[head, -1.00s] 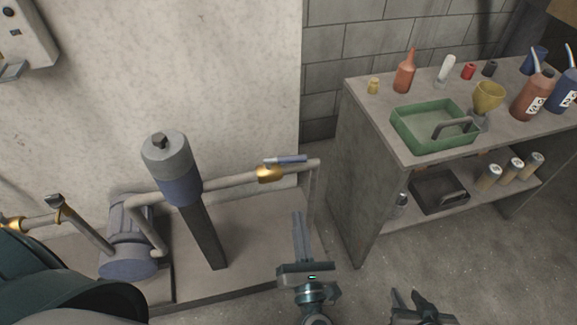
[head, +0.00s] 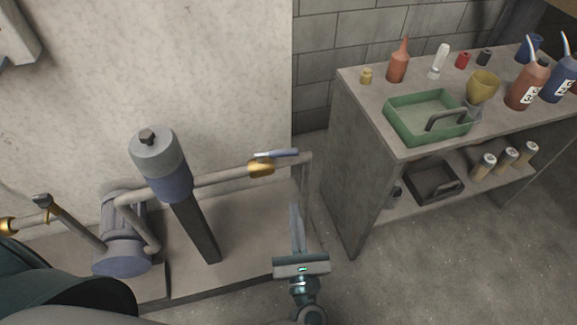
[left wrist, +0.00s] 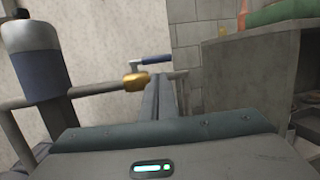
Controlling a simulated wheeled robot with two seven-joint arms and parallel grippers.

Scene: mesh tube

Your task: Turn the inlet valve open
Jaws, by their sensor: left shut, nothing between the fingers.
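A brass valve (head: 262,168) with a blue lever handle (head: 283,154) sits on the grey pipe right of the filter housing. The lever lies roughly along the pipe. The brass valve (left wrist: 136,80) and blue handle (left wrist: 156,60) also show in the left wrist view, just beyond my fingers. Another brass fitting (head: 8,225) is at the far left edge; I cannot tell which one is the inlet valve. My left gripper (head: 296,208) is shut and empty, below and in front of the blue lever, apart from it. My right gripper is out of view.
A filter housing (head: 162,165) on a dark post and a blue-grey pump (head: 122,250) stand left of the valve. A bench (head: 350,170) with a green tray (head: 398,128), bottles and cans is at right. The floor between is clear.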

